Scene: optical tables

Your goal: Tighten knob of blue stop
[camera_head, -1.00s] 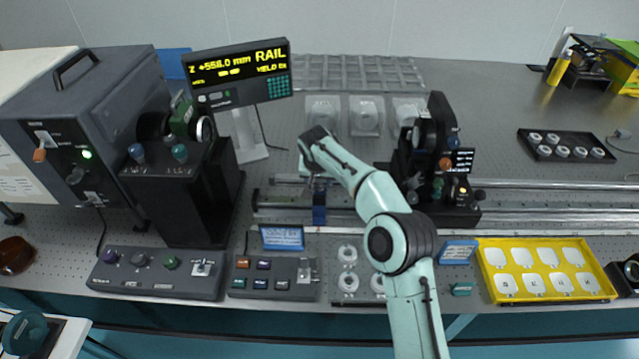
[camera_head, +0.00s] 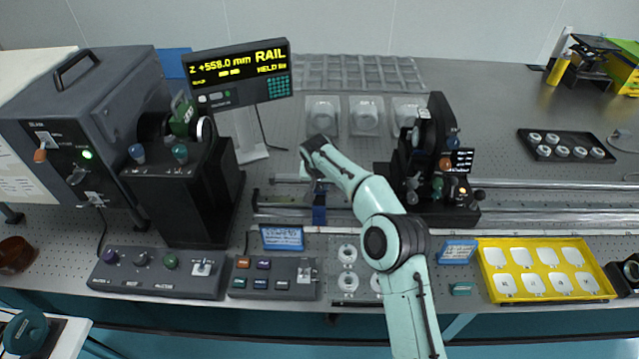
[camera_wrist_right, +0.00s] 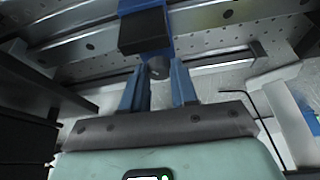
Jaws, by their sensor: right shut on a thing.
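The blue stop (camera_head: 319,214) sits on the rail near its left end. In the right wrist view it shows as a blue clamp (camera_wrist_right: 134,7) with a dark block (camera_wrist_right: 144,32) on it. A small dark round knob (camera_wrist_right: 158,68) sticks out from the block toward my gripper. My right gripper (camera_wrist_right: 159,76) has its two blue fingers on either side of the knob and is shut on it. In the head view my right gripper (camera_head: 319,186) is partly hidden behind my wrist. My left gripper is not in view.
A black carriage with optics (camera_head: 432,165) stands on the rail (camera_head: 540,185) to the right. A tall black housing (camera_head: 190,205) stands to the left. The display (camera_head: 238,72) reads RAIL, z +558.0 mm. A yellow tray (camera_head: 488,262) lies at front right.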

